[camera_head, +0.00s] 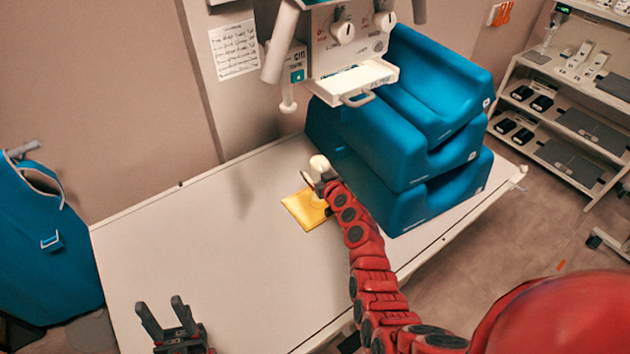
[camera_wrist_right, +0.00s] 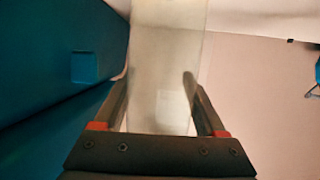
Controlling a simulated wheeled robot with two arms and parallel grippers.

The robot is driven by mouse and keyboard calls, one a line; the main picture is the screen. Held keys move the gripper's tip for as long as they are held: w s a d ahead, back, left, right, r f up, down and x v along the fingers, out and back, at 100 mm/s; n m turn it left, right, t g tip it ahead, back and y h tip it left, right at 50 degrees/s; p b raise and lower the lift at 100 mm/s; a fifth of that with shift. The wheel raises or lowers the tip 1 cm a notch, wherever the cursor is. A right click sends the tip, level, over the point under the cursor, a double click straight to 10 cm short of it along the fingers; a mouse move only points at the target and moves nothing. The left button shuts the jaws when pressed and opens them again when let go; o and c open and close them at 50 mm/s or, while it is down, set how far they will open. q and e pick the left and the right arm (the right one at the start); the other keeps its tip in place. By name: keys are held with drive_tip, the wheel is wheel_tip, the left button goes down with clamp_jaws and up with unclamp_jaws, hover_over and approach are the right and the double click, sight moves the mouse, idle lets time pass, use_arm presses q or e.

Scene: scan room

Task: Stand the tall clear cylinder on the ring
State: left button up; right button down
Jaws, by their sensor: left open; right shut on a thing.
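My right gripper (camera_wrist_right: 158,110) is shut on the tall clear cylinder (camera_wrist_right: 165,60), a pale see-through column between its fingers in the right wrist view. In the head view my right gripper (camera_head: 322,180) is at the end of the red arm, over a yellow square pad (camera_head: 300,212) on the table. A small white rounded piece (camera_head: 319,163) shows at that gripper; I cannot tell whether it is part of the cylinder. I cannot make out the ring clearly; the arm covers part of the pad. My left gripper (camera_head: 160,304) is open and empty at the table's near left.
Stacked blue cushions (camera_head: 400,150) stand right beside my right gripper. A white machine (camera_head: 345,50) hangs above the back of the table. The white tabletop (camera_head: 190,250) is clear at left and centre. Shelves (camera_head: 565,110) stand at far right.

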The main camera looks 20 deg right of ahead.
drive_tip(key=f+b, duration=0.2)
drive_tip(key=f, duration=0.1)
drive_tip(key=shift+w+f+b, duration=0.25)
drive_tip(key=shift+w+b, duration=0.05)
drive_tip(key=shift+b, duration=0.1)
unclamp_jaws()
